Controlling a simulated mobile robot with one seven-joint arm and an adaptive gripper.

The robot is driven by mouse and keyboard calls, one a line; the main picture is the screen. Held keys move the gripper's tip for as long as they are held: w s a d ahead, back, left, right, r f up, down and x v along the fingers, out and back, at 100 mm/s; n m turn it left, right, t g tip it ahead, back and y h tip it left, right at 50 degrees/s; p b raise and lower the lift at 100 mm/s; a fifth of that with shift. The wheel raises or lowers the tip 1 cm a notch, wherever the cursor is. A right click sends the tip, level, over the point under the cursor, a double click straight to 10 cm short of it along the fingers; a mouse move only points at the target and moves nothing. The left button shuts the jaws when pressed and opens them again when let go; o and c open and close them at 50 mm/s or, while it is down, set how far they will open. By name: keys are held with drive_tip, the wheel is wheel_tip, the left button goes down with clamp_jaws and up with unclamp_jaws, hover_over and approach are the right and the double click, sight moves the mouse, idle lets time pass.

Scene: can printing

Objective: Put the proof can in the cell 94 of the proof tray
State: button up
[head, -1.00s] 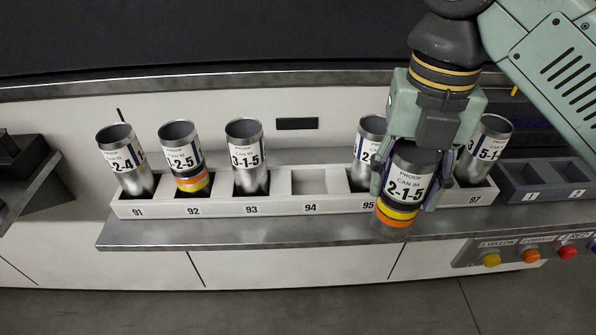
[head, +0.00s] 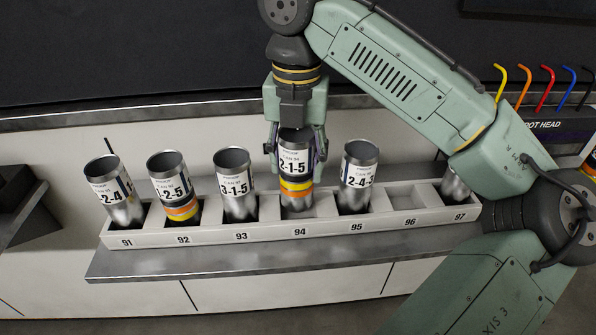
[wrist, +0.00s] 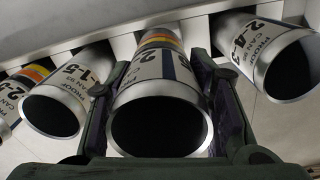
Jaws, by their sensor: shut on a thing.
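The proof can (head: 296,167), labelled "CAN 94" and "2-1-5" with yellow and orange bands, is upright between the fingers of my gripper (head: 295,150). My gripper is shut on it. The can's lower end is at cell 94 (head: 324,209) of the proof tray (head: 270,233); I cannot tell whether it rests on the cell floor. In the wrist view the can's open mouth (wrist: 162,128) faces the camera, with a finger on each side. Its base is hidden there.
Cans also stand in cells 91 (head: 115,191), 92 (head: 173,188) and 97 (head: 456,187). Cell 96 (head: 409,197) is empty. A metal ledge (head: 270,257) runs in front.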

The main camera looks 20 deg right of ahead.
sight(298, 132)
drive_tip(key=shift+f, duration=1.7)
drive_tip(key=shift+f, duration=0.15)
drive_tip(key=o, duration=0.7)
drive_tip(key=shift+o, duration=0.2)
wheel_tip(298, 132, up, 12)
drive_tip(key=shift+s+r+p, duration=0.1)
drive_tip(key=shift+r+p, duration=0.1)
drive_tip(key=shift+p, duration=0.2)
